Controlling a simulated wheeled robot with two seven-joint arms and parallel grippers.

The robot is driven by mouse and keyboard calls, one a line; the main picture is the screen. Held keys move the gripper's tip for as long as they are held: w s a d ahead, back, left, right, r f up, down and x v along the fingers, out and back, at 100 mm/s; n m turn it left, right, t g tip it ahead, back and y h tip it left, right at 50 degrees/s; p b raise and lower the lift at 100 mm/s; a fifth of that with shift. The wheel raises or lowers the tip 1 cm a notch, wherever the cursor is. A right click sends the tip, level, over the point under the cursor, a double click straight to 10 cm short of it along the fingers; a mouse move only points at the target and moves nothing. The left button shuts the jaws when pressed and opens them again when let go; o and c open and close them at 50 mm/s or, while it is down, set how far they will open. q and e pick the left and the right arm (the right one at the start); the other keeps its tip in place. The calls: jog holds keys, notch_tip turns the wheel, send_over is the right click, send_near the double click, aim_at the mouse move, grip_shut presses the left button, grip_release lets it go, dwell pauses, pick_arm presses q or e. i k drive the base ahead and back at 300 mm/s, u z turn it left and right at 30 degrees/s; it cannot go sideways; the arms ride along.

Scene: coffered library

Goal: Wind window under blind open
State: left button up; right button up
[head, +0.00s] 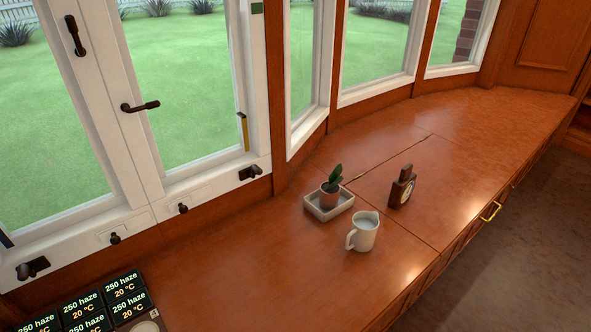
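A white-framed double window (131,98) stands at the left, with lawn behind its glass. Its left sash has a dark upright handle (75,36); its right sash has a dark handle (140,106) lying sideways. Along the bottom frame are a dark winder-like fitting (32,267) at the left, another (250,173) at the right, and two small dark knobs (114,238) (182,208) between them. Both sashes look shut. No blind shows in this view. Neither of my grippers is in view.
A wooden counter (240,265) runs below the windows. On it are a potted plant (330,193) in a white tray (318,213), a white jug (364,231), a small brown clock (402,188) and dark display panels (124,284). More windows (378,45) follow the bay rightward.

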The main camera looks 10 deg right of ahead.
aim_at(255, 169)
jog(key=k, duration=0.5)
jog(key=z, duration=1.5)
jog(key=i, duration=1.25)
jog(key=u, duration=3.45)
